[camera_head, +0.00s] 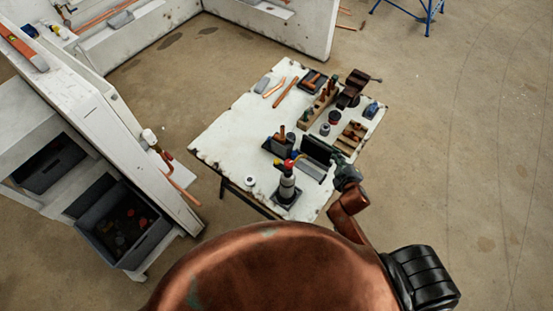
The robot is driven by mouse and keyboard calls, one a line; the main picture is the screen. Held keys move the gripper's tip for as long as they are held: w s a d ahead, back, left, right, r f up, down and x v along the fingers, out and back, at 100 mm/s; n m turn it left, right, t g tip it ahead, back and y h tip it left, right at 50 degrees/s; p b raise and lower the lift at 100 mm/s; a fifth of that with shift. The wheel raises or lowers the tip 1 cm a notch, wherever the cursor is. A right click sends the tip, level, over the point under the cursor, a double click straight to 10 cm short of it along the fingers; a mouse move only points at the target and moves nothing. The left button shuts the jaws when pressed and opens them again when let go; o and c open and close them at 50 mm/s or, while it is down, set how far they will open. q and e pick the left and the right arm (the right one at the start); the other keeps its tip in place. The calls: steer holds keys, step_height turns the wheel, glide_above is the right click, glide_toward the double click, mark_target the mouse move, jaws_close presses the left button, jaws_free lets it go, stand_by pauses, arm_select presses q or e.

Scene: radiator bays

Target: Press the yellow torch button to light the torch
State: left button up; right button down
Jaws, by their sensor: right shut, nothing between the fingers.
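The torch (287,188) stands upright near the front edge of the white worktable (225,140), on a dark base. It has a grey cylinder and a red head, with a small yellow spot near the top that appears to be the button. Whether the torch is lit is too small to tell. My right gripper (341,166) is shut and empty, over the table's right front side. It is to the right of the torch and apart from it in the picture. My left gripper does not show.
A vise (354,88), wooden racks and copper pipes (285,92) occupy the table's back and right. A grey bin (120,222) sits at left. The table's left part is mostly clear.

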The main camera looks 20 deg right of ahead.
steer(key=w+a+r+n+t+y, duration=0.3)
steer(key=a+r+n, duration=0.25)
steer(key=r, duration=0.45)
steer(key=w+a+r+n+t+y+p, duration=0.1)
steer(key=w+a+r+n+t+y, duration=0.15)
steer(key=a+r+n, duration=0.5)
steer(key=w+a+r+n+t+y, duration=0.2)
steer(key=w+r+n+y, duration=0.15)
steer(key=r, duration=0.85)
steer(key=s+a+r+n+g+y, duration=0.25)
steer(key=a+n+y, duration=0.25)
steer(key=a+n, duration=0.25)
steer(key=s+a+r+n+g+y, duration=0.2)
steer(key=s+a+n+g+y, duration=0.15)
steer(key=a+n, duration=0.45)
steer(key=s+f+n+g+h+p, duration=0.2)
steer(key=s+f+n+g+h, duration=0.15)
steer(key=f+n+g, duration=0.7)
steer(key=d+n+t+h, duration=0.1)
steer(key=w+d+f+n+t+h, duration=0.1)
steer(key=d+n, duration=0.1)
steer(key=d+f+n+t+h, duration=0.1)
steer(key=d+n, duration=0.1)
steer(key=shift+w+d+f+h, duration=0.1)
steer(key=shift+w+d+h, duration=0.05)
steer(key=shift+h, duration=0.15)
